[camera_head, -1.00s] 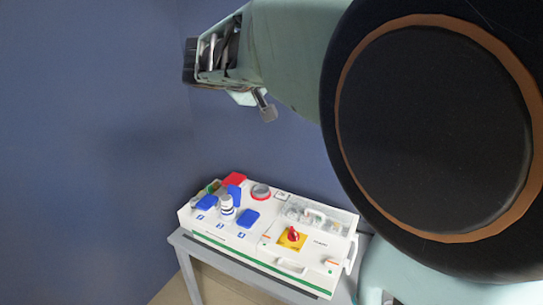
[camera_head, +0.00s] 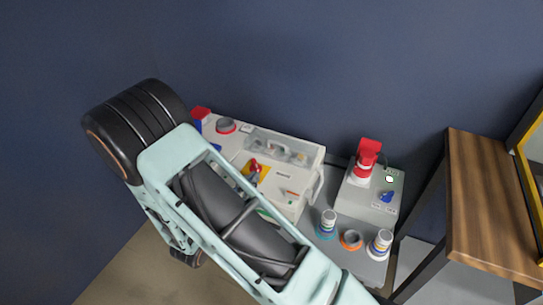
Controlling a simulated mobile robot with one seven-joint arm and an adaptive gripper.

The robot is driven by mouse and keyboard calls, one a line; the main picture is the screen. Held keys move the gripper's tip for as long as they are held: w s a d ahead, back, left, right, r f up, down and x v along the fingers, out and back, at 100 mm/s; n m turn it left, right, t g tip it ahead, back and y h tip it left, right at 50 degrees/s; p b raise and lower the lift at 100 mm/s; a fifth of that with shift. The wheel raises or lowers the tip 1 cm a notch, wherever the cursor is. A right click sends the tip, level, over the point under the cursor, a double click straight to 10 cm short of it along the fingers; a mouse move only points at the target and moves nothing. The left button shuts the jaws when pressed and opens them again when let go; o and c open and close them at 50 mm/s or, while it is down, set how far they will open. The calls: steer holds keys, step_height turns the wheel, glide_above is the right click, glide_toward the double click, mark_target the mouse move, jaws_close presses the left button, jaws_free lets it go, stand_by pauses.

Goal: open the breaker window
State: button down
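The breaker window is a clear cover (camera_head: 263,136) on the top back right of the white socket box (camera_head: 230,143). It looks shut, lying over pale parts that I cannot make out well. A red rotary switch on a yellow plate (camera_head: 262,170) sits in front of it. My pale green and black arm crosses in front of the box and hides its left and front parts. I cannot make out my gripper in this view, nor any contact between my arm and the window.
A grey socket box (camera_head: 372,204) with a red plug (camera_head: 366,158) stands to the right on the grey table (camera_head: 362,268). Several round connectors stand before it. A wooden-topped shelf (camera_head: 487,200) with a dark frame is at the right. A blue wall is behind.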

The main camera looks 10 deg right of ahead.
steer(key=b+x, duration=0.1)
steer(key=x, duration=0.8)
steer(key=shift+d+f, duration=0.15)
steer(key=w+d+r, duration=0.2)
steer(key=w, duration=0.1)
steer(key=shift+w+r, duration=0.1)
steer(key=shift+r, duration=0.1)
steer(key=shift+w+d+r+p, duration=0.15)
steer(key=shift+r+p, duration=0.15)
steer(key=shift+p, duration=0.1)
steer(key=shift+g, duration=0.3)
